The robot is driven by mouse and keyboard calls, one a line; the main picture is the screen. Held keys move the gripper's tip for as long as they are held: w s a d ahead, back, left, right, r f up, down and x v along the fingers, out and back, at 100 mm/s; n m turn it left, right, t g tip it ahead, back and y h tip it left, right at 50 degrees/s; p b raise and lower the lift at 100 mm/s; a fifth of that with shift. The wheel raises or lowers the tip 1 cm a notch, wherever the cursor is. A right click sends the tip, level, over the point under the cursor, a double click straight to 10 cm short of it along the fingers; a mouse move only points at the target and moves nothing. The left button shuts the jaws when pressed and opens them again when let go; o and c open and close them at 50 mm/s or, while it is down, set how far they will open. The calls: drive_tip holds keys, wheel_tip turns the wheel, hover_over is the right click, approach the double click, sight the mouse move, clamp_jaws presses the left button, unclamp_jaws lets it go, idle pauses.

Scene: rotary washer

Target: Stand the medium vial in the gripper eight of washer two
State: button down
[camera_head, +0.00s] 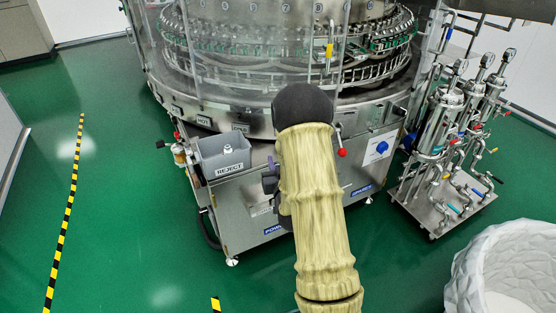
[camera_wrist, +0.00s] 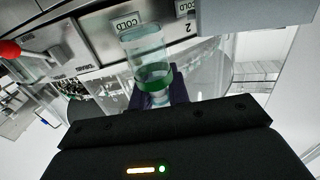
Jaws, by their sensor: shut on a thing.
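A clear glass vial (camera_wrist: 146,48) shows in the wrist view, with a green band across its lower part. My gripper (camera_wrist: 158,97) is shut on it; the dark purple fingers sit at its narrower near end. In the head view my arm hides the vial, and only a bit of my gripper (camera_head: 270,181) shows left of the sleeve. The rotary washer (camera_head: 215,110) stands ahead, with a ring of green-marked grippers (camera_head: 385,43) and numbers on its drum. The number eight (camera_head: 318,7) is near the top edge. A panel marked 2 (camera_wrist: 188,27) is beyond the vial.
A grey REJECT bin (camera_head: 222,160) stands at the washer's front left, with a small pale object inside. A red-knobbed lever (camera_head: 341,153) sticks out to the right of my arm; clear guard panels surround the ring. A pump cart (camera_head: 440,195) and white tub (camera_head: 500,270) are right.

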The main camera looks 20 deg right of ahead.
drive_tip(key=a+r+n+y+p, duration=0.1)
drive_tip(key=a+r+p, duration=0.3)
drive_tip(key=r+p, duration=0.5)
drive_tip(key=a+r+y+p, duration=0.1)
drive_tip(key=a+r+p, duration=0.4)
drive_tip(key=p, duration=1.9)
drive_tip(key=a+r+n+y+p, duration=0.1)
drive_tip(key=a+r+p, duration=0.4)
drive_tip(key=r+p, duration=1)
drive_tip(key=shift+a+r+n+y+p, duration=0.25)
drive_tip(key=shift+y+p, duration=0.25)
drive_tip(key=shift+p, duration=0.65)
drive_tip(key=shift+d, duration=0.1)
